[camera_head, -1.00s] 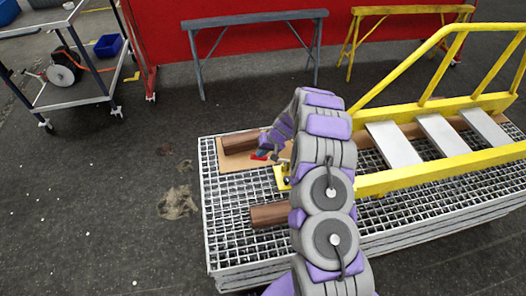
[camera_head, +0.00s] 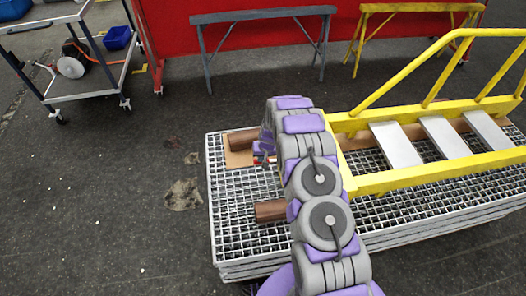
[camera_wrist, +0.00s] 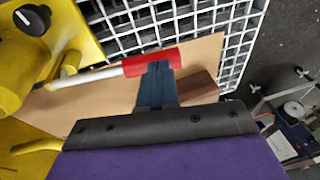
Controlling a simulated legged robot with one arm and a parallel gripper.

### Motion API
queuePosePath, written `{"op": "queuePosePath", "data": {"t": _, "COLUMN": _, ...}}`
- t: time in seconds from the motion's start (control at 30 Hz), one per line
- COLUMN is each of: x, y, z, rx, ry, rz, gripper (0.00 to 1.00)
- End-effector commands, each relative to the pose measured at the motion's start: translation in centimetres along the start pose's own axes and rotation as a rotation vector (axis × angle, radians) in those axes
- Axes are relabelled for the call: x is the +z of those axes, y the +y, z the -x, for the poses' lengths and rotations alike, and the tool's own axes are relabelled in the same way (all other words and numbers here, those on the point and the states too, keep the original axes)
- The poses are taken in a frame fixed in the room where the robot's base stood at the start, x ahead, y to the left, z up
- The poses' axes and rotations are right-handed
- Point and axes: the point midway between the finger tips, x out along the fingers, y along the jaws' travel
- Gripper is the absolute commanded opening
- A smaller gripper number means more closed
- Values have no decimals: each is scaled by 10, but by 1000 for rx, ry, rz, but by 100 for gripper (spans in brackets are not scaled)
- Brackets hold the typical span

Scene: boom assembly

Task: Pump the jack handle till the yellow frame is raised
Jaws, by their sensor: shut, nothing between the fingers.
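The jack's handle ends in a red grip (camera_wrist: 150,63) on a pale rod (camera_wrist: 88,77) in the wrist view. The rod runs left to the yellow jack body (camera_wrist: 25,62), which has a black knob (camera_wrist: 32,19). My gripper (camera_wrist: 156,72) is shut and empty, its dark fingertips at the red grip's edge; I cannot tell whether they touch. In the head view my gripper (camera_head: 264,153) is beside the red grip (camera_head: 262,161), small and partly covered. My arm hides the jack body there. The yellow frame (camera_head: 435,174) with railings extends right above the grating; its height is hard to judge.
A metal grating platform (camera_head: 237,240) carries a brown board (camera_head: 237,158) and dark wooden blocks (camera_head: 271,210). A grey trestle (camera_head: 262,17) and a yellow trestle (camera_head: 420,8) stand behind. A cart (camera_head: 85,93) is at back left.

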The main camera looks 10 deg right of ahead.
Motion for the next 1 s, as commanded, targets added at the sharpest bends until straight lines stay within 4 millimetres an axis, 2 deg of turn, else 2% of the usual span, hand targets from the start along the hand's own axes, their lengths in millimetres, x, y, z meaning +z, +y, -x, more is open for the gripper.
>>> {"op": "queuePosePath", "data": {"t": 0.5, "x": 9, "y": -4, "z": -47, "rx": -1, "ry": 0, "rz": 1, "gripper": 0}}
{"op": "queuePosePath", "data": {"t": 1.0, "x": 13, "y": -3, "z": -61, "rx": -2, "ry": -7, "rz": 1, "gripper": 0}}
